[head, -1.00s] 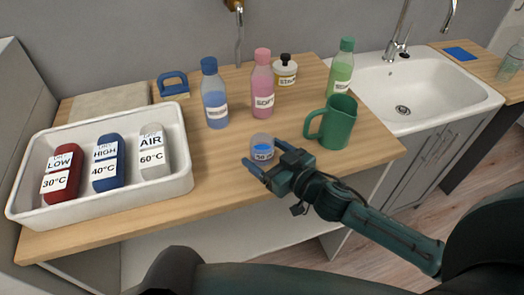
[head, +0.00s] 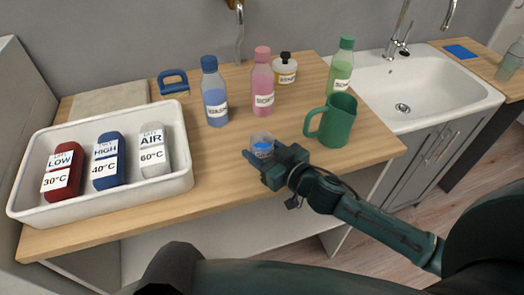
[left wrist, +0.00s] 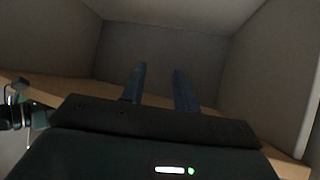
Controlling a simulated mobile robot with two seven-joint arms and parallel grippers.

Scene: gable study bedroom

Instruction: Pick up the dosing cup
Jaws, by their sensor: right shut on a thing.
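The dosing cup (head: 262,142) is a small clear cup with blue in it, near the front edge of the wooden counter in the head view. My right gripper (head: 262,157) is shut on the cup, and its fingers hide the lower part. The cup looks upright; I cannot tell whether its base touches the counter. My left gripper (left wrist: 160,85) shows only in the left wrist view. Its two fingers are apart with nothing between them, in front of a dim, box-like space.
The green jug (head: 338,122) stands close right of the cup. Blue (head: 214,95), pink (head: 262,85) and green (head: 341,68) bottles and a small jar (head: 285,70) stand behind. A white tray (head: 110,200) with labelled bottles is left; a sink (head: 420,95) is right.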

